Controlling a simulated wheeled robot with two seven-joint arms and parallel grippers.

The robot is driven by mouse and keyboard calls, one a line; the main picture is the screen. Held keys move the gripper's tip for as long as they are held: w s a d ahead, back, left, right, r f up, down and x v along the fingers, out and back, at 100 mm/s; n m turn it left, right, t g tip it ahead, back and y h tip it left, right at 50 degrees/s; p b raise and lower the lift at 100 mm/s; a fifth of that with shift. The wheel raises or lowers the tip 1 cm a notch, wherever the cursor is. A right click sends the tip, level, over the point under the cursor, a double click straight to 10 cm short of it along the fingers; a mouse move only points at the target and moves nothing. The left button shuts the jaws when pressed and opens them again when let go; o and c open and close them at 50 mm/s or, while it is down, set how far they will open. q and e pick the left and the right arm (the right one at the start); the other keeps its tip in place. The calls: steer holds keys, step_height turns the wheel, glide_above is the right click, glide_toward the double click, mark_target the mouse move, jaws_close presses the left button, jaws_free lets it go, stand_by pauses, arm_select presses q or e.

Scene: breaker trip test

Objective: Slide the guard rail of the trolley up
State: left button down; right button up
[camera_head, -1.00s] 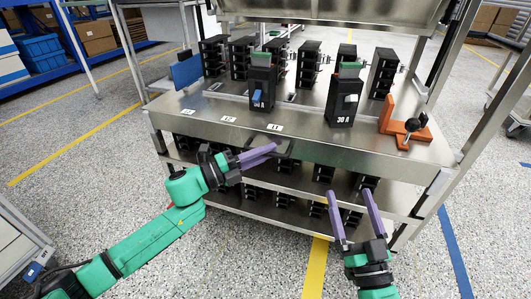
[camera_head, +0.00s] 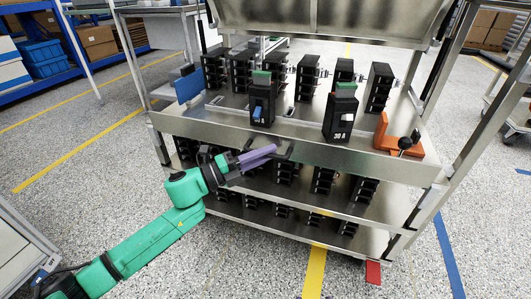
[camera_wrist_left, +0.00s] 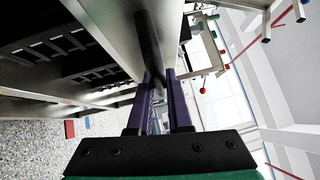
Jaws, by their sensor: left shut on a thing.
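The guard rail (camera_head: 345,156) is the long steel plate along the front of the trolley's upper shelf (camera_head: 222,106). It stands up in front of the shelf edge and hides the shelf's front labels. A dark handle (camera_head: 289,147) sits on its face. My left gripper (camera_head: 274,150) is shut on this handle, reaching in from the left. In the left wrist view, a dark bar (camera_wrist_left: 149,45) runs between the purple fingers (camera_wrist_left: 160,95), close beside a steel plate (camera_wrist_left: 110,28). The exact contact is hard to see. My right gripper is not in view.
Black breakers (camera_head: 340,115) stand on the upper shelf, with a blue plate (camera_head: 189,86) at left and an orange bracket (camera_head: 392,138) at right. Lower shelves hold several more breakers. Steel posts (camera_head: 478,130) flank the trolley. The floor in front is clear.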

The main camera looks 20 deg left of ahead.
arm_select(q)
steer(key=shift+r, duration=0.3)
steer(key=c, duration=0.8)
jaws_free()
steer(key=shift+c, duration=0.2)
steer(key=p+v, duration=0.2)
steer(key=v, duration=1.2)
steer(key=shift+s+a+p, duration=0.15)
steer(key=shift+a+p, duration=0.1)
steer(key=shift+p, duration=0.15)
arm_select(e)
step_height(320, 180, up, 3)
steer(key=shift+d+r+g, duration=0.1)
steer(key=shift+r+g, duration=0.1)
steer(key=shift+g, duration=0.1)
arm_select(q)
steer(key=shift+f, duration=0.15)
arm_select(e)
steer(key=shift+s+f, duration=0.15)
